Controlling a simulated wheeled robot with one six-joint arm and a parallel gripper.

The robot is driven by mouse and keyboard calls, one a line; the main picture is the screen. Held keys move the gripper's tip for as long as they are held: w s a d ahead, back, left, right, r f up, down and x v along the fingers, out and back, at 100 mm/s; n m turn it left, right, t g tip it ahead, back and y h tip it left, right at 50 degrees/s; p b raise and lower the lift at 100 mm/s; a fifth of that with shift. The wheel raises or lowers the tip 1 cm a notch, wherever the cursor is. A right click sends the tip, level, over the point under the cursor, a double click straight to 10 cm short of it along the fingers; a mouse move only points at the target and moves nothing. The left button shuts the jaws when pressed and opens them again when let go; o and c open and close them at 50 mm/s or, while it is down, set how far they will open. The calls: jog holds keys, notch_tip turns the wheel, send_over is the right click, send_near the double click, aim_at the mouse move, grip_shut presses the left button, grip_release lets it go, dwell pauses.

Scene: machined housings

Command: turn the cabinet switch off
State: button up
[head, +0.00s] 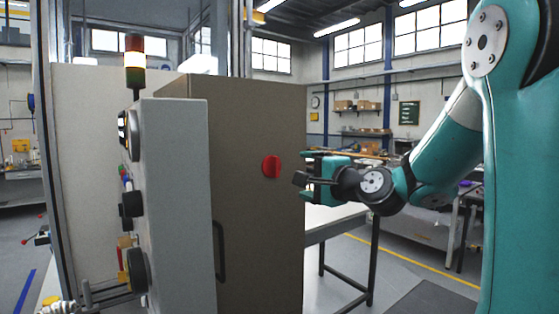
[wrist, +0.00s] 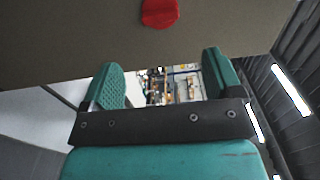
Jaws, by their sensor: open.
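The cabinet switch is a red round knob (head: 271,166) on the brown-grey face of the cabinet (head: 258,225) in the head view. It also shows at the top of the wrist view (wrist: 159,12). My gripper (head: 304,176) is to the right of the switch and apart from it, with its fingers pointing left toward the cabinet. In the wrist view my gripper (wrist: 165,80) has its two teal fingers spread wide with nothing between them, and the switch lies beyond them, above the gap. The knob's exact turn angle is hard to tell.
The cabinet has a dark handle (head: 219,250) below and left of the switch. A grey panel with dark knobs (head: 178,200) stands left of it, with a signal lamp (head: 135,62) behind. A white table (head: 335,217) stands right of the cabinet. Open space lies around my gripper.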

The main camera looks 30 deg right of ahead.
aim_at(278, 168)
jog(key=w+p, duration=0.2)
jog(key=w, duration=0.3)
jog(key=w+p, duration=0.2)
jog(key=w, duration=0.3)
jog(key=shift+a+r+p, duration=0.15)
jog(key=shift+a+p, duration=0.05)
jog(key=shift+p, duration=0.2)
jog(key=shift+w, duration=0.55)
jog(key=shift+f, duration=0.2)
jog(key=c, duration=0.9)
